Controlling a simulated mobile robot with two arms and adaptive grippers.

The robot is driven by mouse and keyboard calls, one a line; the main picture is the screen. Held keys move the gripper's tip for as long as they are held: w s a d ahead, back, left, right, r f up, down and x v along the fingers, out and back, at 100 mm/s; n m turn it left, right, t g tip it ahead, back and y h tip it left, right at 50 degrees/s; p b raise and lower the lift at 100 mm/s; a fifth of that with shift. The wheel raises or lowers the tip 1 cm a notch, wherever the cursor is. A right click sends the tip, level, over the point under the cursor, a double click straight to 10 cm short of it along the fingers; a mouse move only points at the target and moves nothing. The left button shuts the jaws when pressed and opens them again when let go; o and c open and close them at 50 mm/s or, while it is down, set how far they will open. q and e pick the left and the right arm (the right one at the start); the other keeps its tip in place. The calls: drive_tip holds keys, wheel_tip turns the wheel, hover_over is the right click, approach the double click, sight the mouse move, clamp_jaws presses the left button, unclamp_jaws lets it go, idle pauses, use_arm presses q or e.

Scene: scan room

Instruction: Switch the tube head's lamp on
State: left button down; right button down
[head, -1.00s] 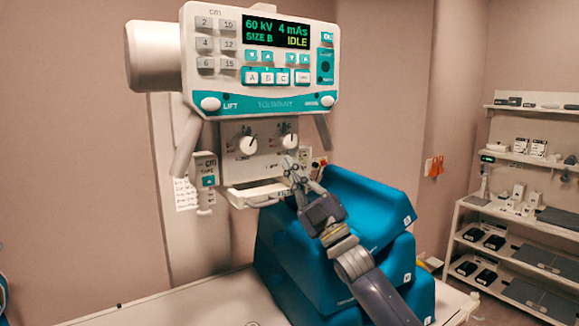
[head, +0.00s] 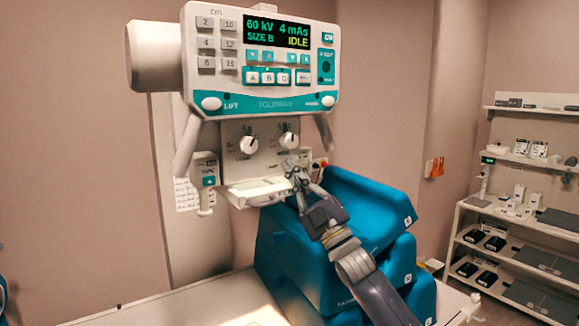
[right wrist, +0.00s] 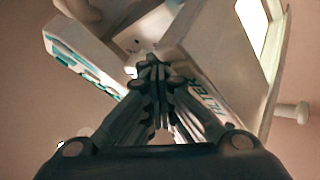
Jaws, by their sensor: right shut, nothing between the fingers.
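The tube head (head: 260,90) hangs over the table, with a display reading 60 kV, 4 mAs, SIZE B, IDLE. Below it is a lower panel (head: 268,145) with two white knobs and a small LAMP label near my right gripper (head: 292,168). That gripper is shut and empty, its tips at the panel's lower right. They hide any switch there, and I cannot tell whether they touch it. In the right wrist view the tips (right wrist: 153,62) are together under the head, beside a glowing white opening (right wrist: 252,35). My left gripper is out of view.
Blue stepped cushions (head: 375,212) stand just behind and below my right arm. The pale table (head: 190,305) lies below the head, with a bright patch near the bottom edge. A shelf unit (head: 520,225) stands at the right.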

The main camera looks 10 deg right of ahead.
drive_tip(key=s, duration=0.1)
drive_tip(key=s+d, duration=0.1)
drive_tip(key=s, duration=0.1)
drive_tip(key=s+d, duration=0.1)
drive_tip(key=s, duration=0.1)
drive_tip(key=shift+s+d+f, duration=0.1)
drive_tip(key=shift+s, duration=0.1)
drive_tip(key=shift+f+h, duration=0.1)
drive_tip(key=shift+h, duration=0.2)
